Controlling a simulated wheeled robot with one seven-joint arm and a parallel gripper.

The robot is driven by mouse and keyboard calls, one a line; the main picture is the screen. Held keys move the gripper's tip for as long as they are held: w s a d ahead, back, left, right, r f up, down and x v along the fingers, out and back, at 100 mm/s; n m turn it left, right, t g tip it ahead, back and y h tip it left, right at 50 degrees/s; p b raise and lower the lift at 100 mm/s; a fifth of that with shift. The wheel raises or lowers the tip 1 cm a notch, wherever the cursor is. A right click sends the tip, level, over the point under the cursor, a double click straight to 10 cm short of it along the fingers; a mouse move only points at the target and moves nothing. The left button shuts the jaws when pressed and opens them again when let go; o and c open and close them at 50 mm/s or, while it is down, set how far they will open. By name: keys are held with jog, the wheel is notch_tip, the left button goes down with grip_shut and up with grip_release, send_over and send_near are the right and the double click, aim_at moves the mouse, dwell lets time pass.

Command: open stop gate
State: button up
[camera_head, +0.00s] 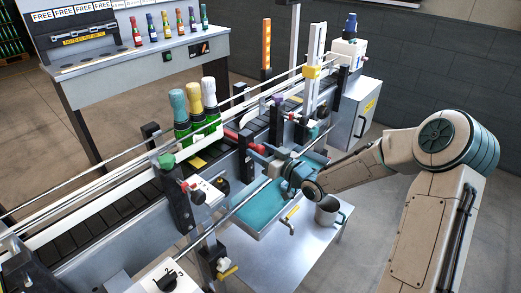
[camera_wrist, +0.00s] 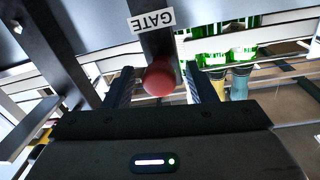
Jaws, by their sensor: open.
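The stop gate's red round knob (camera_wrist: 159,77) shows in the wrist view at the end of a dark bar, with a white label reading GATE (camera_wrist: 152,18) upside down beside it. My gripper (camera_wrist: 161,88) is open, with one finger on either side of the knob and a gap on each side. In the head view, my gripper (camera_head: 268,161) is at the near side of the conveyor, and the knob is hard to make out there. Three foil-topped bottles (camera_head: 197,115), teal, gold and white, stand upright on the conveyor; their tops also show in the wrist view (camera_wrist: 240,80).
Rails (camera_head: 120,172) run along the conveyor. A teal tray (camera_head: 258,215) and a grey cup (camera_head: 328,210) are below my arm. A control box with a black knob (camera_head: 166,281) is at the near left. A bench (camera_head: 150,70) with small bottles stands behind.

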jog(key=shift+w+a, duration=0.3)
jog(key=shift+c, duration=0.3)
